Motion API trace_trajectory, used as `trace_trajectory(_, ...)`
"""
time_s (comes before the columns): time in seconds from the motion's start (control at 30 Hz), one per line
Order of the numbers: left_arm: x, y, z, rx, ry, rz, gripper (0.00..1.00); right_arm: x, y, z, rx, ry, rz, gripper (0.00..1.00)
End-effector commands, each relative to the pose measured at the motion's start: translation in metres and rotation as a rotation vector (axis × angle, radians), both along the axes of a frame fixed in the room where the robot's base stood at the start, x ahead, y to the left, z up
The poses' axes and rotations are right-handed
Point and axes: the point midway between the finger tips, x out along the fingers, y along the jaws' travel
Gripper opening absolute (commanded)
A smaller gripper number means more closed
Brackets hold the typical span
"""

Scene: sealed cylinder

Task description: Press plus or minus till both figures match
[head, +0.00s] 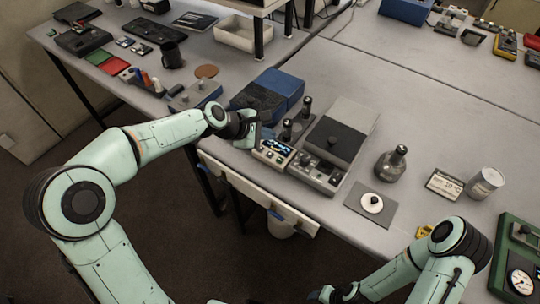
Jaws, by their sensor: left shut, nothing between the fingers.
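A small instrument with a lit display (274,150) stands at the front edge of the bench, joined to or beside a grey unit with a dark lid (335,138). The display's figures are too small to read. A framed card (444,185) with printed characters lies to the right, and its figure is not clear. Plus and minus keys cannot be told apart. My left gripper (253,138) is shut and empty, just left of the display, its fingers pointing down; I cannot tell whether it touches anything. My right gripper (334,294) is low at the bottom edge, its fingers unclear.
Dark bottles stand behind the display, with a blue box (278,86) farther back. A round-bodied flask (391,163), a plate with a white disc (371,204) and a metal can (485,183) stand to the right. The bench beyond them is mostly clear.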

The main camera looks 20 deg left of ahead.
Motion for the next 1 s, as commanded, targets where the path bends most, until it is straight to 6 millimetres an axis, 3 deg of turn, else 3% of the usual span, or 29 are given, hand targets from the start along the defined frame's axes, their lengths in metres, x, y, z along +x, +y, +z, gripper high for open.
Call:
trace_trajectory(0.1,-0.002,0.0,-0.025,0.001,0.004,0.001,0.0,-0.013,0.0,-0.018,0.0,0.016,0.0,0.58)
trace_trajectory(0.37,-0.001,0.0,-0.053,0.001,0.002,-0.001,0.0,-0.025,0.0,-0.037,0.0,0.029,0.0,0.58)
trace_trajectory(1.0,0.0,0.0,-0.056,0.001,-0.001,0.0,0.0,-0.026,0.0,-0.038,0.0,0.029,0.0,0.58)
